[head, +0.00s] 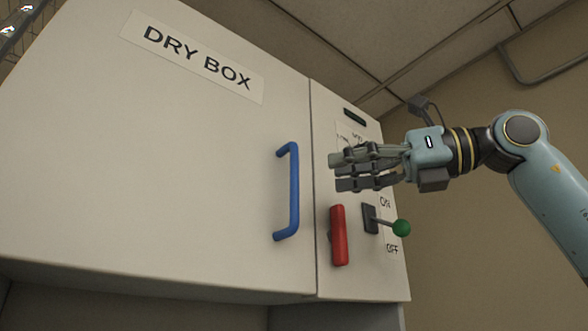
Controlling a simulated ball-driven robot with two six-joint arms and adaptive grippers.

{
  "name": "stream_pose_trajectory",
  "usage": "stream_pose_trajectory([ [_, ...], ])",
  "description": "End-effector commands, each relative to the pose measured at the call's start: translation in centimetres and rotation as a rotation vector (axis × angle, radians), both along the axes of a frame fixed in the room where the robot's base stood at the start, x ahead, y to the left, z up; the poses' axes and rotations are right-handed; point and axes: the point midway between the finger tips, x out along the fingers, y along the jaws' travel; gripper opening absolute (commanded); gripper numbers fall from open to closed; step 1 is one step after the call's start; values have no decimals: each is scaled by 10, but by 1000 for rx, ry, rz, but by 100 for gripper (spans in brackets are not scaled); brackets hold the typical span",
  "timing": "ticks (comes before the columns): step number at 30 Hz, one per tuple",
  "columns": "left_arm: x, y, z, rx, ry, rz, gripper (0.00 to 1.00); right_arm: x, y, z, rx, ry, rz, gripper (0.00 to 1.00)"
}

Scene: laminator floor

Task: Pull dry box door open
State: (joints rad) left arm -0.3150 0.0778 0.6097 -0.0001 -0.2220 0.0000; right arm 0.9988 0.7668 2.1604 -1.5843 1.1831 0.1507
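The dry box door (150,160) is a large white panel labelled DRY BOX at its upper part. It looks shut against the cabinet. Its blue handle (293,190) is an upright bar at the door's right edge. My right gripper (340,172) is in front of the control panel, right of the handle and apart from it in the picture. Its fingers point left; they appear side by side, and whether they are open or shut is unclear. I see nothing clearly held between them. My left gripper is not in view.
The narrow control panel (318,130) right of the door carries a red handle (339,235) and a lever with a green knob (401,228), between ON and OFF labels. A bare wall (480,250) is at the right. A dark opening lies below the cabinet.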

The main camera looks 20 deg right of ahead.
Motion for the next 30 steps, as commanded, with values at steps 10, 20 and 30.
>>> stream_pose_trajectory([
  [10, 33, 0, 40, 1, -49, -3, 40, 33, 47, 4, 7, 4, 7, 36],
  [20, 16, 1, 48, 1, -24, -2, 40, 48, 65, 1, 2, 2, 1, 36],
  [30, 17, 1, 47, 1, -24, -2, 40, 49, 66, 0, 2, 2, 1, 26],
])
